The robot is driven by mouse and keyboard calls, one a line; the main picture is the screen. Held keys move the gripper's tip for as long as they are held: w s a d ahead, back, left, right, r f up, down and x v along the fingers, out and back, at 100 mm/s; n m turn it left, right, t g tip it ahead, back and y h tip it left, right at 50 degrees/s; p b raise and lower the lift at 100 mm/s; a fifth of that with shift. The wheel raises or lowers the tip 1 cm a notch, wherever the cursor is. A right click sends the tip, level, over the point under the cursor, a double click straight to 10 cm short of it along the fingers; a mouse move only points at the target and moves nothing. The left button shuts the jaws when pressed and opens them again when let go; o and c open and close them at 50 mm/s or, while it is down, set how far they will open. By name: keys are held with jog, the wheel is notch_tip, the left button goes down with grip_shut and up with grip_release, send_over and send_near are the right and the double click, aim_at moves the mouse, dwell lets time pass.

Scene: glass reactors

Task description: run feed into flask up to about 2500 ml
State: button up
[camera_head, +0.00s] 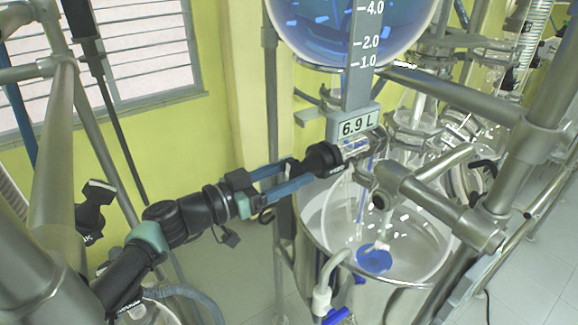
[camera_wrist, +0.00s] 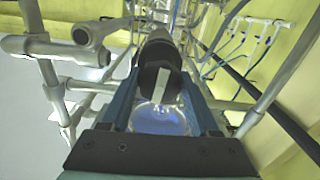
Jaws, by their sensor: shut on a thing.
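The feed vessel (camera_head: 345,25) hangs at the top of the head view and holds blue liquid behind a scale strip (camera_head: 362,75). Its display (camera_head: 357,125) reads 6.9 L. Below is the glass flask (camera_head: 408,238), with a small pool of blue liquid (camera_head: 375,258) at its bottom. A thin bluish streak runs down inside it; I cannot tell if it is flowing liquid. My gripper (camera_head: 299,168) is shut on the black valve knob (camera_head: 322,158) beside a clear glass piece. In the wrist view the knob (camera_wrist: 158,52) sits between both fingers of my gripper (camera_wrist: 162,72).
The flask sits inside a metal pot (camera_head: 312,245). Thick metal frame tubes (camera_head: 525,160) with clamps (camera_head: 425,200) stand close on the right. More glassware (camera_head: 420,115) is behind. A yellow wall and a shuttered window (camera_head: 140,45) are at the back left.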

jog(key=shift+r+n, duration=0.1)
jog(key=shift+n, duration=0.5)
jog(key=o, duration=1.4)
jog(key=shift+b+v, duration=3.2)
jog(key=shift+v, duration=3.25)
